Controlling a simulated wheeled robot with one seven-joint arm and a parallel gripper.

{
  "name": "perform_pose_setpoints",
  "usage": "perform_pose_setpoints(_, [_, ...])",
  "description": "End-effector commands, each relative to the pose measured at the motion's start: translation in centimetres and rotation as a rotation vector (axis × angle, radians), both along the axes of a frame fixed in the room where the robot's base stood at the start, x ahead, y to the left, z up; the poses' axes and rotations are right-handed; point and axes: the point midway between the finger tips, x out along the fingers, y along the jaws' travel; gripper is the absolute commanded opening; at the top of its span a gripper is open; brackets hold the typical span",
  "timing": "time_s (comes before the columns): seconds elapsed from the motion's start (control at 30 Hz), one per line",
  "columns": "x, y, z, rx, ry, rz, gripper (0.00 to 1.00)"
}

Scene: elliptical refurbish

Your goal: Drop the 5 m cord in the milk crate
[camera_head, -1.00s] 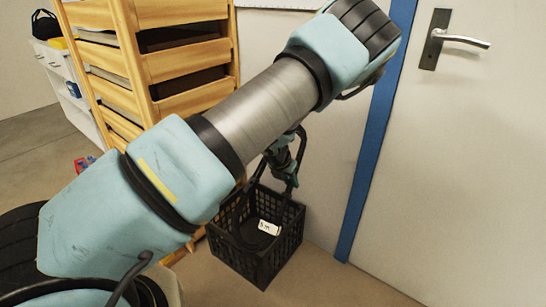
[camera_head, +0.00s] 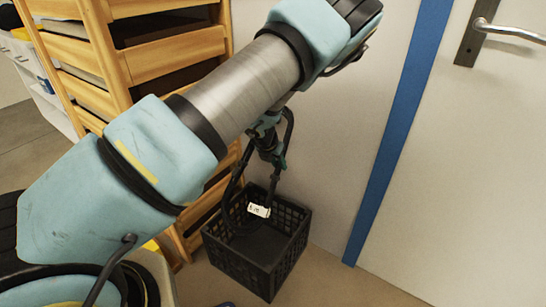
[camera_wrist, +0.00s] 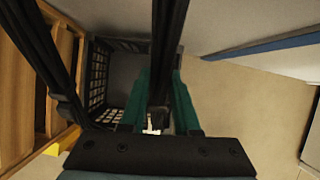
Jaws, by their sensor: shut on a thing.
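The cord is a black coiled loop (camera_head: 284,182) with a white tag (camera_head: 259,211), whose print is too small to read surely. My gripper (camera_head: 268,148) is shut on the upper part of the cord, which hangs below it. The black milk crate (camera_head: 245,268) stands upright on the floor by the wall. The loop's lower end overlaps the crate's opening in the head view; I cannot tell whether it is below the rim. In the wrist view the cord (camera_wrist: 168,55) runs between the teal fingers (camera_wrist: 160,112), and the crate's slotted wall (camera_wrist: 98,75) shows behind, to the left.
A wooden drawer rack (camera_head: 165,65) stands left of and close to the crate. A white door (camera_head: 470,170) with a blue frame (camera_head: 398,130) is to the right. Open floor (camera_head: 335,280) lies in front and to the right of the crate.

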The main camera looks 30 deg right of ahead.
Motion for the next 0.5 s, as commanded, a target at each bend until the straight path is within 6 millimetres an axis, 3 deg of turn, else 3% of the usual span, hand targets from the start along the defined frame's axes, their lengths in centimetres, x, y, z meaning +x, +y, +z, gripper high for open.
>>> perform_pose_setpoints(0.5, [0.0,-0.1,-3.1,-0.002,-0.001,0.000,0.00])
